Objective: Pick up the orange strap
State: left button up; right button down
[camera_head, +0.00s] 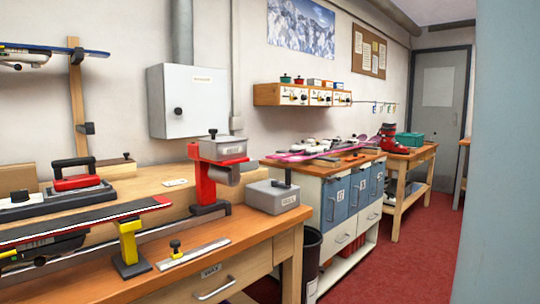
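I cannot clearly make out an orange strap. A small orange item (373,152) shows at the right end of the second bench's top, too small to tell what it is. Neither of my grippers is in view.
A near wooden bench (252,238) carries a ski (80,225), a yellow clamp (129,243), a red-and-grey machine (209,181) and a grey box (272,196). Beyond stand the second bench (310,166), a dark bin (312,258) and a red boot (389,138). Red carpet (415,245) is clear at right.

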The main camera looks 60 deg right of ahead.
aim_at(356, 156)
jog(key=l+z, duration=0.1)
jog(key=l, duration=0.3)
jog(key=i+l, duration=0.15)
jog(key=l, duration=0.25)
jog(key=i+l+z, duration=0.15)
jog(key=l, duration=0.3)
jog(key=l+z, duration=0.1)
jog(key=l, duration=0.3)
jog(key=i+l, duration=0.15)
jog(key=l, duration=0.2)
jog(key=i+l+z, duration=0.15)
jog(key=l, duration=0.25)
jog(key=l+z, duration=0.1)
jog(key=z, duration=1.85)
